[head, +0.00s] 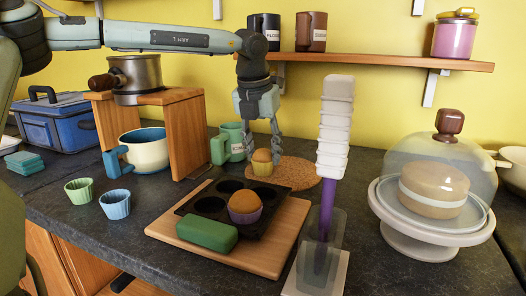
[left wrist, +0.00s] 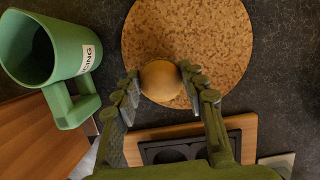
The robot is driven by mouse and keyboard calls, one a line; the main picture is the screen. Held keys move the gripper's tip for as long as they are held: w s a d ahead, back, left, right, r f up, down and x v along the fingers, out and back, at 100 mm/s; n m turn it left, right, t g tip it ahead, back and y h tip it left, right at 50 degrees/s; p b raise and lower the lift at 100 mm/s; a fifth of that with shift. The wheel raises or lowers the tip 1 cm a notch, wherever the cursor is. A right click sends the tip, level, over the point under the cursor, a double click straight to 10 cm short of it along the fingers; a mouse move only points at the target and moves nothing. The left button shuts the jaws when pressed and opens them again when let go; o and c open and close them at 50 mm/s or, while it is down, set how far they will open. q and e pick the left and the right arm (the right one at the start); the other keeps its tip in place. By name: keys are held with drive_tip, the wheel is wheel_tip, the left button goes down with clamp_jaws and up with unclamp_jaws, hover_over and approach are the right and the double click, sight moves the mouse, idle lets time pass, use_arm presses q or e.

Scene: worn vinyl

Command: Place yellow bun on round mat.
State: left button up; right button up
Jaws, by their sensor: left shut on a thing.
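The yellow bun (head: 262,163), a muffin with a golden-brown top and a yellow wrapper, is between the fingers of my left gripper (head: 263,148). The gripper is shut on it. In the left wrist view the bun's round top (left wrist: 160,80) shows between the fingertips (left wrist: 160,84), in front of the near edge of the round mat (left wrist: 190,35). The mat is brown speckled cork and also shows in the head view (head: 298,174), lying flat on the counter. The bun appears upright at the mat's near left part; I cannot tell whether it touches the mat. My right gripper is not in view.
A muffin tin (head: 212,190) with a purple-wrapped bun (head: 245,205) sits on a wooden board, close in front. A green mug (head: 228,142) stands left of the mat.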

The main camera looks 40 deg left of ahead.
use_arm(q)
drive_tip(key=o, duration=0.8)
drive_tip(key=shift+c, duration=0.2)
drive_tip(key=shift+o, duration=1.9)
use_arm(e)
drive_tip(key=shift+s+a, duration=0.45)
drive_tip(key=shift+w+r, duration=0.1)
use_arm(q)
drive_tip(key=shift+v, duration=0.85)
drive_tip(key=v, duration=1)
drive_tip(key=shift+r, duration=0.3)
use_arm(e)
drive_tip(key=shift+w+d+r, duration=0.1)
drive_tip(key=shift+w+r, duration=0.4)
